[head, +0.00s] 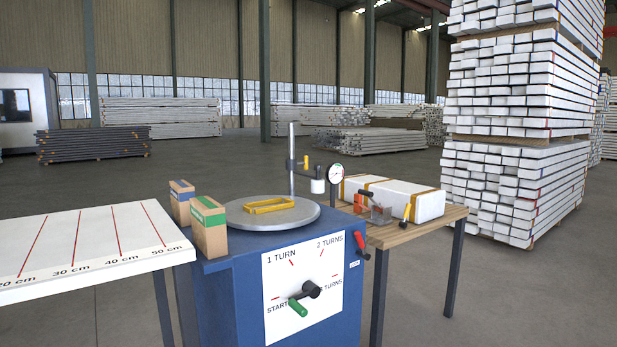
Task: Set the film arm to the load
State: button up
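A blue machine (222,300) stands in the middle with a round grey turntable (300,213) on top. A yellow open frame (268,205) lies flat on the turntable. Behind it rises a grey upright post (292,150), which I take for the film arm's mast. A short side piece with a yellow part (306,161) sits on the post, and a white roll (317,186) hangs to its right, above the turntable's level. My gripper is not visible.
A round gauge (336,173) stands behind. A strapped white package (400,195) lies on a wooden table (440,221). A marked white table (90,240) is left.

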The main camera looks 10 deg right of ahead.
aim_at(317, 184)
jog(key=i+l+u, duration=0.1)
jog(key=i+l, duration=0.35)
jog(key=i+l+u, duration=0.1)
jog(key=i+l, duration=0.35)
jog(key=i+l+u, duration=0.1)
jog(key=i+l, duration=0.3)
jog(key=l, duration=0.15)
jog(key=i+l+u, duration=0.1)
jog(key=i+l, duration=0.3)
jog(key=l, duration=0.15)
